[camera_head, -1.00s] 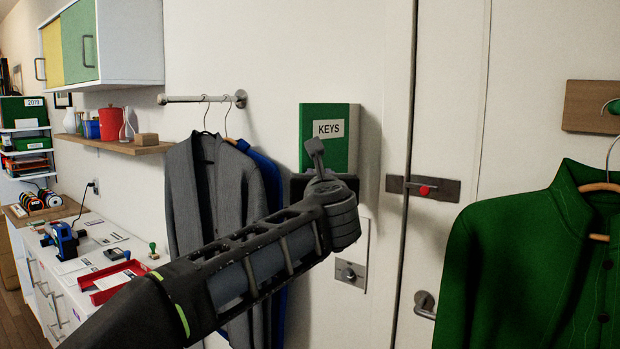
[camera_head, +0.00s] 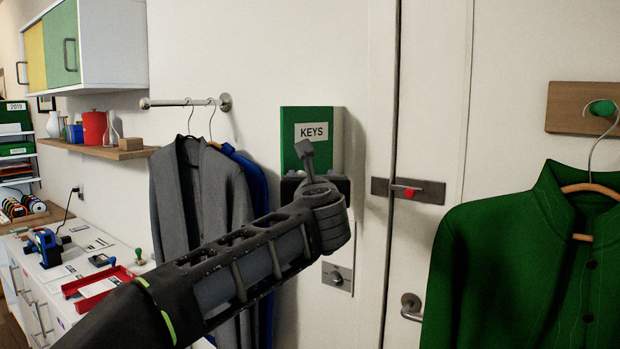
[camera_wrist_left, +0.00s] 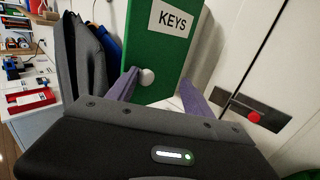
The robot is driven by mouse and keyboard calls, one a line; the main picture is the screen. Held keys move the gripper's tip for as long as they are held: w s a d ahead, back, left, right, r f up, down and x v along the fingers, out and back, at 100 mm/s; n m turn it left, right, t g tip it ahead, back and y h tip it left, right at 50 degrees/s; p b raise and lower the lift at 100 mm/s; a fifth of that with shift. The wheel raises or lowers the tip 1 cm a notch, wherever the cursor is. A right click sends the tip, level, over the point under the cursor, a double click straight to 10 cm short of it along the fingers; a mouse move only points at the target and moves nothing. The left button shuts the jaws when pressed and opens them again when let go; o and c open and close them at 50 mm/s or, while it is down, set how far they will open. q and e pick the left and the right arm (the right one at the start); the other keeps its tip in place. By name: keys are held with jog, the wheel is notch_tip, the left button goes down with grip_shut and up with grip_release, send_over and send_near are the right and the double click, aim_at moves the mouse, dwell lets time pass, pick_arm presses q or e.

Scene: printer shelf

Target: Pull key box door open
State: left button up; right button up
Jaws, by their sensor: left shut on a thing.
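The key box (camera_head: 339,150) hangs on the wall in the head view, with a green door (camera_head: 295,125) labelled KEYS. The door fills the upper middle of the left wrist view (camera_wrist_left: 160,55). In the head view my left arm hides the knob and box bottom. My right gripper is not in view.
A bolt plate (camera_head: 408,190) with a red knob is on the white door to the right. A green shirt (camera_head: 540,270) hangs at right, and grey and blue jackets (camera_head: 200,200) hang left of the box. A lock plate (camera_head: 338,279) is below it.

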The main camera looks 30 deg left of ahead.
pick_arm(q)
jog(key=shift+w+d+f, duration=0.15)
jog(key=shift+d, duration=0.15)
jog(key=b+v, duration=0.2)
jog(key=v, duration=0.5)
jog(key=shift+s, duration=0.5)
jog(key=shift+a, duration=0.1)
